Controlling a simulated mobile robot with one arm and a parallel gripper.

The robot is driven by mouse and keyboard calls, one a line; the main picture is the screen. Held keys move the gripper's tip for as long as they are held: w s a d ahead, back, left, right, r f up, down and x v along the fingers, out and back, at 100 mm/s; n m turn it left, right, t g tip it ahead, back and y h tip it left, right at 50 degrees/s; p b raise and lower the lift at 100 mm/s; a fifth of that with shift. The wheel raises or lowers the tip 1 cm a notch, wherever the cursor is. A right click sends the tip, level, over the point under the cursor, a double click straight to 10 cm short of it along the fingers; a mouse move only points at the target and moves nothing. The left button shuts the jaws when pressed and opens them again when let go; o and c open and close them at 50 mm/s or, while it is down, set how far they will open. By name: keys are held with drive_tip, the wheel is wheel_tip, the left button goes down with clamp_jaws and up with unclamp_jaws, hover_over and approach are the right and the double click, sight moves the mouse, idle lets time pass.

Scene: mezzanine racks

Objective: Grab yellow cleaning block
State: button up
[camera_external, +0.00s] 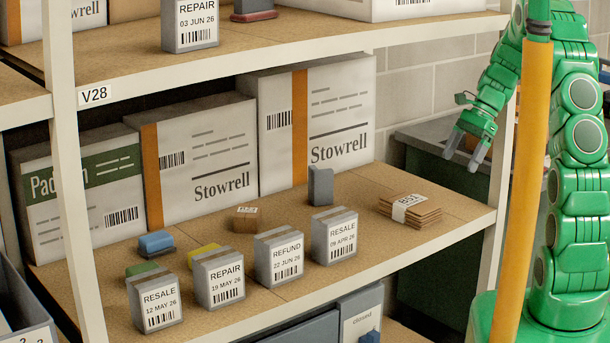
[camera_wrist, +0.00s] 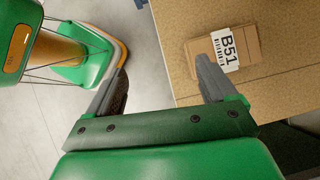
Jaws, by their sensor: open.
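The yellow cleaning block (camera_external: 203,252) lies on the middle shelf in the external view. It is partly hidden behind the grey box marked REPAIR 19 MAY 26 (camera_external: 220,278); only its upper part shows. It does not show in the wrist view. My gripper (camera_external: 464,158) is open and empty, in the air at the right end of the shelf, far to the right of the yellow block. In the wrist view my open fingers (camera_wrist: 163,69) have nothing between them.
A blue block (camera_external: 156,243) and a green block (camera_external: 142,268) lie left of the yellow one. Boxes marked REFUND (camera_external: 279,258) and RESALE (camera_external: 335,236) stand along the front. A flat cardboard stack (camera_external: 425,214) lies near my gripper. Large cartons (camera_external: 200,160) stand behind.

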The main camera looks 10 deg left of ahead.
drive_tip(key=w+a+f+m+y, duration=0.1)
drive_tip(key=w+a+f, duration=0.3)
drive_tip(key=a+f, duration=0.15)
drive_tip(key=s+a+f+g, duration=0.1)
drive_tip(key=s+a+f, duration=0.1)
drive_tip(key=a, duration=1)
drive_tip(key=s+a+f+n+g+y, duration=0.1)
drive_tip(key=s+a, duration=0.4)
drive_tip(key=a, duration=0.7)
drive_tip(key=s+a+f+n+g+y, duration=0.1)
drive_tip(key=s+a+f+g, duration=0.1)
drive_tip(key=a, duration=1)
drive_tip(key=shift+s+a+f+g, duration=0.2)
drive_tip(key=shift+s+f, duration=0.2)
drive_tip(key=shift+s, duration=0.2)
drive_tip(key=shift+s+a+f+g, duration=0.1)
drive_tip(key=shift+s+f+g, duration=0.1)
drive_tip(key=shift+s+f, duration=0.3)
drive_tip(key=n+g, duration=0.1)
drive_tip(key=g, duration=0.1)
approach(219, 246)
drive_tip(key=x, duration=0.5)
drive_tip(key=shift+f, duration=0.25)
drive_tip(key=shift+s+a+f, duration=0.1)
drive_tip(key=shift+s+a, duration=0.35)
drive_tip(key=shift+s, duration=0.05)
drive_tip(key=shift+x, duration=3.6)
drive_tip(key=shift+a, duration=0.15)
drive_tip(key=c, duration=1.1)
